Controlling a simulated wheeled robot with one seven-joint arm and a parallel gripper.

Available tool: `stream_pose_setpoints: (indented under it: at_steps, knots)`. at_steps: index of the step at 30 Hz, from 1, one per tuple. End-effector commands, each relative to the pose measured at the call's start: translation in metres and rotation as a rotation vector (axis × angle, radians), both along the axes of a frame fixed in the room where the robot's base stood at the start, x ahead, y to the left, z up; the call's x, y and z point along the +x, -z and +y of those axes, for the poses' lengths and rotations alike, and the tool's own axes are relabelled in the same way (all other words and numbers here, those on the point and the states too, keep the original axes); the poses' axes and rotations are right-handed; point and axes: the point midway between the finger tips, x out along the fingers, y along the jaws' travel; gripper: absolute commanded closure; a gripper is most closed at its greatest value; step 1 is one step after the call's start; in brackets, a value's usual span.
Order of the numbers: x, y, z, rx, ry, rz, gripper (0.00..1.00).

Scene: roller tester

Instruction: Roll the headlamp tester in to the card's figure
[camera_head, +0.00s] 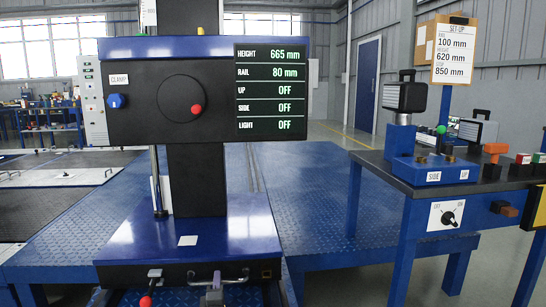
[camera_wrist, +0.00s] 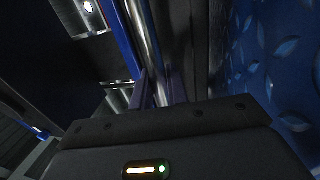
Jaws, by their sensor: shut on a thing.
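The headlamp tester (camera_head: 190,225) stands on the blue platform, its blue base carrying a dark column and a head box. Its display (camera_head: 270,92) reads height 665 mm, rail 80 mm, and up, side and light OFF. The set-up card (camera_head: 453,50) at upper right shows rail 100 mm, height 620 mm and a last figure of 850 mm. A metal push handle (camera_head: 235,281) sits at the front of the base. My gripper (camera_head: 216,283) is at this handle, shut on it. The wrist view shows the bar (camera_wrist: 147,45) running between my gripper's fingers (camera_wrist: 155,90).
A blue bench (camera_head: 400,165) with a lamp, SIDE and UP buttons and a rotary switch (camera_head: 449,218) stands at right. The head box has a blue CLAMP knob (camera_head: 116,101) and a wheel with a red grip (camera_head: 196,109). Blue tread plate (camera_head: 320,195) lies clear right of the tester.

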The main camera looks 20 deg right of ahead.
Motion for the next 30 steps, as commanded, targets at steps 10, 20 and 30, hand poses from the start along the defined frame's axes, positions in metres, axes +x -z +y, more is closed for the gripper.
stream_pose_setpoints:
  at_steps: [10, 20, 30]
  knots:
    - [0.009, -0.002, -0.003, 0.000, 0.000, -0.004, 1.00]
    - [0.016, -0.002, -0.005, -0.001, -0.001, -0.005, 0.82]
    - [0.015, -0.001, -0.004, 0.000, -0.002, -0.002, 0.48]
